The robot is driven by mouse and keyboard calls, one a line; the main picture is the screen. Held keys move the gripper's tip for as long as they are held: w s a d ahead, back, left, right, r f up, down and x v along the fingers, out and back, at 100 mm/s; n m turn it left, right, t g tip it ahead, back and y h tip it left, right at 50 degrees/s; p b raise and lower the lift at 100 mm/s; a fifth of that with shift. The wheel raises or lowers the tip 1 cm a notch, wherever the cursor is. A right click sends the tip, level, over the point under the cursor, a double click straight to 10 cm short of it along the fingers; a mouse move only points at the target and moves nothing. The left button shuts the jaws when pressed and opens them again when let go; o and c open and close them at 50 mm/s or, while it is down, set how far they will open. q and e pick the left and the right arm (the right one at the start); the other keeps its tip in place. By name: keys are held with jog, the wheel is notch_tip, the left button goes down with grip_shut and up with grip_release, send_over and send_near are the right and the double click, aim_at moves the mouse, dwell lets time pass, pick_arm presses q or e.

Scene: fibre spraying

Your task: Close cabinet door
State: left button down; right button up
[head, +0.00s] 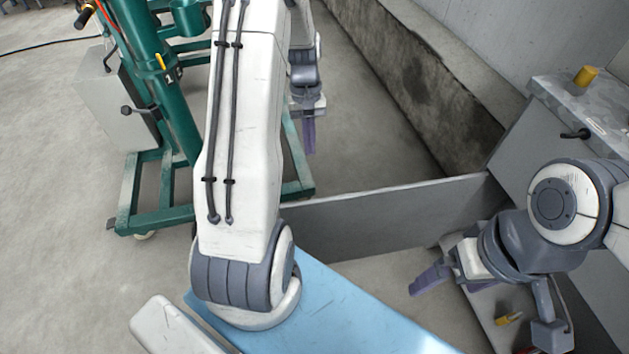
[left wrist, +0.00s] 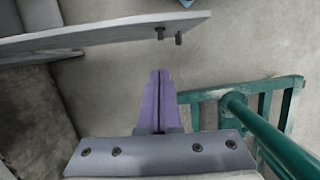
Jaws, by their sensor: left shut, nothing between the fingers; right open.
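The cabinet (head: 522,142) is the grey box at the right in the head view. Its flat grey door (head: 385,215) stands wide open, reaching left from the cabinet across the floor. In the left wrist view the door (left wrist: 100,35) crosses the top, with two dark pegs near its free end. My left gripper (head: 309,138) is beyond the door, near its free end and apart from it. Its purple fingers (left wrist: 157,88) are together and empty. My right gripper (head: 432,280) is open on the near side of the door, in front of the cabinet's opening.
A green wheeled frame (head: 180,110) with a grey box stands at the left, close to my left arm. A low concrete ledge (head: 420,75) runs along the wall behind the door. A yellow-handled item (head: 508,319) lies by the cabinet at the lower right.

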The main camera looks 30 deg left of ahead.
pick_arm(q)
jog(key=s+d+f+b, duration=0.1)
jog(key=f, duration=0.2)
jog(key=s+d+f, duration=0.1)
jog(key=f, duration=0.2)
jog(key=s+d+f+b, duration=0.1)
jog(key=s+d+f, duration=0.1)
jog(key=f, duration=0.1)
jog(key=shift+f+b, duration=0.2)
jog(key=shift+b, duration=0.15)
jog(key=shift+s+d, duration=0.25)
jog(key=shift+s+d, duration=0.1)
